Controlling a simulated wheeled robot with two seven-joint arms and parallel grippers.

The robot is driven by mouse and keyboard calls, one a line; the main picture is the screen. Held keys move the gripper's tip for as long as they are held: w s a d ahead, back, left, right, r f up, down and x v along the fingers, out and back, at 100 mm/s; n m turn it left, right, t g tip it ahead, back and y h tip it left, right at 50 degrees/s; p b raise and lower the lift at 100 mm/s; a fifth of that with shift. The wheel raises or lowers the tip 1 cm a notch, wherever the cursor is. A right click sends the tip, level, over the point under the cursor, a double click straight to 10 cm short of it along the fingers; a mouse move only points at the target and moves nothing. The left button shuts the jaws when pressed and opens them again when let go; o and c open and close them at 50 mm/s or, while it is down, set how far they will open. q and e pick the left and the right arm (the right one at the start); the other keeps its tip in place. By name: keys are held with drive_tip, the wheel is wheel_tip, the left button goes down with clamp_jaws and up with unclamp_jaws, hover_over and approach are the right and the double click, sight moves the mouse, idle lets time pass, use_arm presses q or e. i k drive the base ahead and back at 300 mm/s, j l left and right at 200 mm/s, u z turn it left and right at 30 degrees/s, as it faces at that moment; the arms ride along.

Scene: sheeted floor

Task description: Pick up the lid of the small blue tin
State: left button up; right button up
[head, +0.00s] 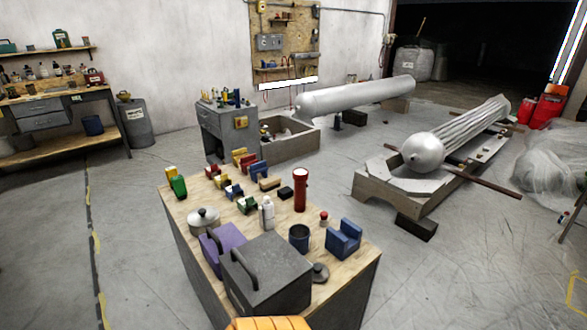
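The small blue tin (299,238) stands upright near the right part of the wooden-topped bench. Its top looks open and dark inside. A round grey lid with a knob (320,272) lies on the bench top in front of the tin, beside a large dark grey box; it appears to be apart from the tin.
The dark grey handled box (268,275) and purple box (222,247) crowd the bench (345,270) front. A blue block (344,238), red-topped bottle (323,218), white bottle (267,213), red flashlight (300,190) and lidded pot (203,221) stand nearby. Floor right of the bench is clear.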

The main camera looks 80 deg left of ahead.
sight(320, 274)
drive_tip(key=i+u, duration=0.1)
drive_tip(key=u, duration=0.35)
drive_tip(key=i+u, duration=0.15)
drive_tip(key=u, duration=0.25)
drive_tip(key=l+u, duration=0.15)
drive_tip(key=u, duration=0.3)
drive_tip(key=i+l+u, duration=0.15)
drive_tip(key=u, duration=0.25)
drive_tip(key=i+l+u, duration=0.1)
drive_tip(key=u, duration=0.35)
drive_tip(key=l+u, duration=0.2)
drive_tip(key=u, duration=0.25)
drive_tip(key=i+l+u, duration=0.1)
drive_tip(key=l+u, duration=0.15)
drive_tip(key=u, duration=0.15)
drive_tip(key=i+l+u, duration=0.1)
drive_tip(key=l+u, duration=0.15)
drive_tip(key=u, duration=0.15)
drive_tip(key=l+u, duration=0.25)
drive_tip(key=u, duration=0.15)
